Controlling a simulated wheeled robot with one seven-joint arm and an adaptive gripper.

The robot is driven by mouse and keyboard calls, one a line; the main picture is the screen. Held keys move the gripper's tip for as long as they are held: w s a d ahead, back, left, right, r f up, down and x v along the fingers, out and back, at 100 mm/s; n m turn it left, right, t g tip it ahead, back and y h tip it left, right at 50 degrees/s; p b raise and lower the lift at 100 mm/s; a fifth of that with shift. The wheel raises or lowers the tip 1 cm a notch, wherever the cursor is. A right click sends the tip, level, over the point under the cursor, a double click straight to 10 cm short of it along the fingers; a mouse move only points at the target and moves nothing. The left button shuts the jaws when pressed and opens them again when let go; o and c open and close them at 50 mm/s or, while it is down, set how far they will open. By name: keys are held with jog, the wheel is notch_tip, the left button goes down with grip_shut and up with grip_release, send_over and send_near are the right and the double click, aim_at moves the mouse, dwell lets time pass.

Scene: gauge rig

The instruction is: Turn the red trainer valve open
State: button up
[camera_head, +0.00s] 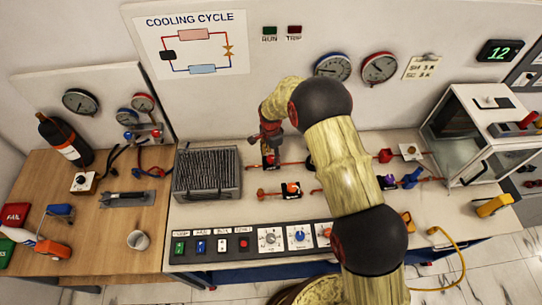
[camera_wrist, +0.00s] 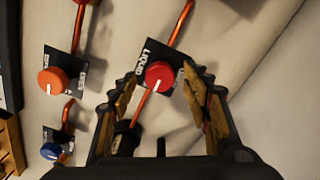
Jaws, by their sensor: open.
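A round red valve knob (camera_wrist: 160,75) with a short pale mark sits on a black plate labelled LIQUID, on a red pipe, in the wrist view. My gripper (camera_wrist: 161,84) is open, its two fingers standing to the left and right of the knob. I see no clear contact, and the remaining height is hard to judge. In the head view my gripper (camera_head: 268,137) points down over this red valve (camera_head: 270,160) behind the finned unit's right side; the gripper partly hides it.
An orange knob (camera_wrist: 53,81) and a blue knob (camera_wrist: 51,151) stand left in the wrist view. In the head view, a finned unit (camera_head: 207,173) is left of the valve, an orange-knobbed valve (camera_head: 292,189) nearer, and a glass-fronted cabinet (camera_head: 470,135) right. My arm hides the bench middle.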

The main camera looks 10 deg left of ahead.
jog(key=shift+f, duration=0.3)
jog(key=shift+c, duration=0.4)
jog(key=c, duration=1.1)
